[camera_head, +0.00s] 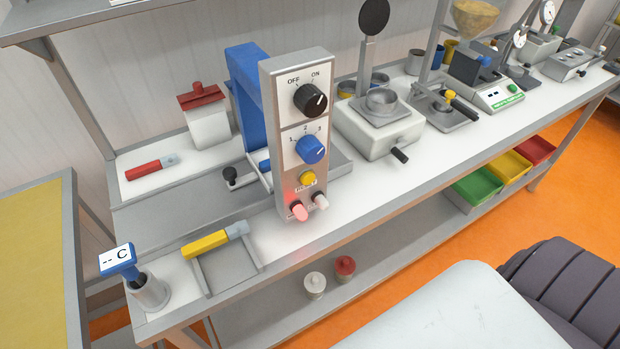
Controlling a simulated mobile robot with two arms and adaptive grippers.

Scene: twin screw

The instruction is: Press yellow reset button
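The yellow reset button (307,179) sits on the front of a tall grey control panel (322,121), below the knobs. A partly legible label shows just under it. Above it are a blue knob (310,149) marked 1, 2, 3 and a black OFF/ON knob (310,100). Below it a red lamp (298,211) glows, and a pale unlit lamp or button (320,201) is beside it. Nothing touches or covers the yellow button. Neither of my grippers is in view.
The panel stands near the front edge of a white workbench (270,239), with a blue column (246,90) behind it. A yellow-handled tool (204,244) and a cup with a "C" thermometer (117,259) are left. A grey press (380,124) stands right. The space before the panel is clear.

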